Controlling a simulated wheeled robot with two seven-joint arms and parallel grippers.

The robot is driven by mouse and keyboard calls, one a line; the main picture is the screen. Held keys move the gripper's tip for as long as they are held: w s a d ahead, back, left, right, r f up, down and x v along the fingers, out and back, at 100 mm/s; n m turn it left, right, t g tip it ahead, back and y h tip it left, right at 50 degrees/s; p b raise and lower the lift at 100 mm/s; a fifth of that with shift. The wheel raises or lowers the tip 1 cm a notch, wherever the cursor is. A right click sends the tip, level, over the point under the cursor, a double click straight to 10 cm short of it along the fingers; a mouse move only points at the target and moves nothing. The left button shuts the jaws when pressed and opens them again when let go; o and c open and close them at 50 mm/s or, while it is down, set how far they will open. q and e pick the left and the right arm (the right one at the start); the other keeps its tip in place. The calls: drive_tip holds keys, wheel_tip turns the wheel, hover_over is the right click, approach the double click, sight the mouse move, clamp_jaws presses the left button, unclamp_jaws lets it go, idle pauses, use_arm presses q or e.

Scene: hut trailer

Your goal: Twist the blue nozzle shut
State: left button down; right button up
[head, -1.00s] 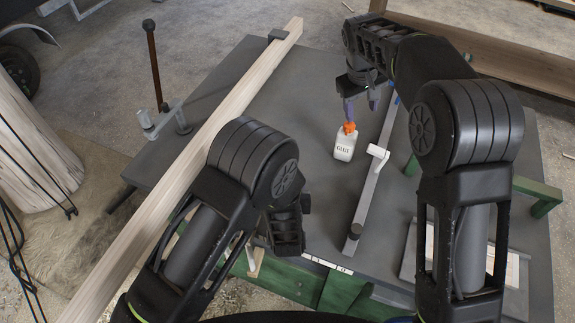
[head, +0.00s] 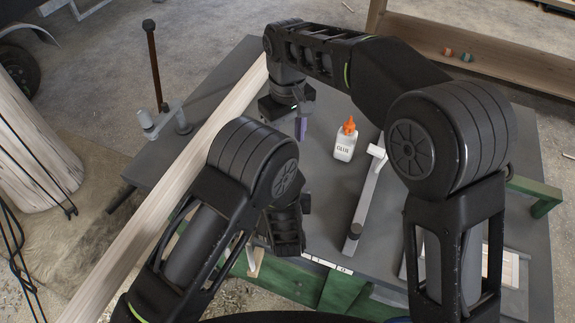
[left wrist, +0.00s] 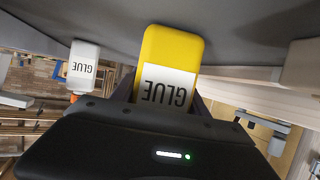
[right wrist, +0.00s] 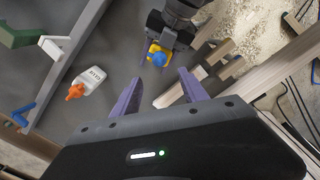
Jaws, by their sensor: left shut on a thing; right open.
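The yellow glue bottle (left wrist: 172,50) is in my left gripper (left wrist: 165,95), which is shut on it. Its blue nozzle (right wrist: 159,60) shows in the right wrist view, pointing toward that camera. In the head view my left arm hides this bottle. My right gripper (right wrist: 160,90) is open and empty, its purple fingers apart, with the blue nozzle beyond and between them. In the head view the right gripper (head: 301,125) is over the table, left of the white glue bottle. Whether the nozzle is shut cannot be told.
A white glue bottle (head: 345,142) with an orange nozzle stands on the grey table (head: 328,197). A bar clamp (head: 365,200) lies to its right. A long wooden beam (head: 135,235) runs along the left side. Green wooden parts (head: 345,292) are at the front edge.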

wheel_tip(320, 180, down, 11)
drive_tip(key=shift+r, duration=0.1)
idle(0.4)
clamp_jaws()
idle(0.4)
